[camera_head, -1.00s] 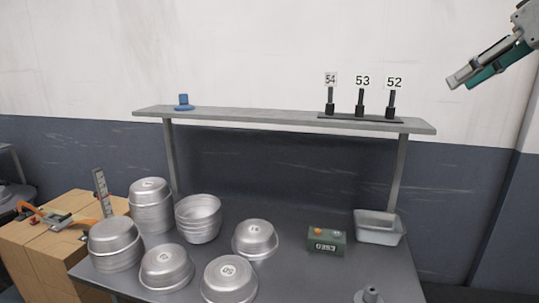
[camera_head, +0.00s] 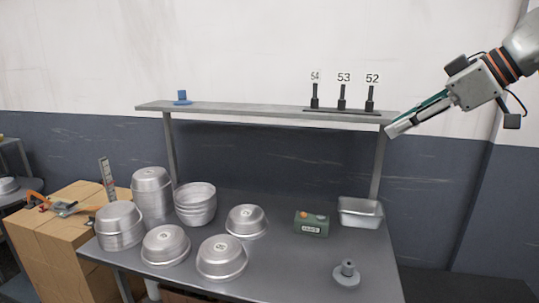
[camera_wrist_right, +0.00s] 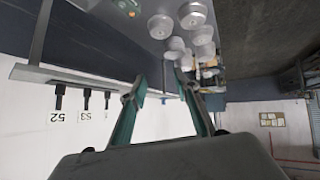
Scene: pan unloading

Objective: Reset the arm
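My right gripper (camera_head: 392,131) reaches in from the upper right in the head view. It is beside the right end of the grey shelf (camera_head: 222,107), above the metal loaf pan (camera_head: 375,220). In the right wrist view my right gripper (camera_wrist_right: 160,82) has its two fingers apart with nothing between them. The table and pans show beyond the fingertips. My left gripper is not in either view.
Several round metal pans (camera_head: 222,258) stand on the dark table (camera_head: 285,262), some stacked. A green box (camera_head: 311,223) and a grey knobbed piece (camera_head: 346,275) are on the right. Numbered black posts (camera_head: 343,97) and a blue piece (camera_head: 182,97) stand on the shelf.

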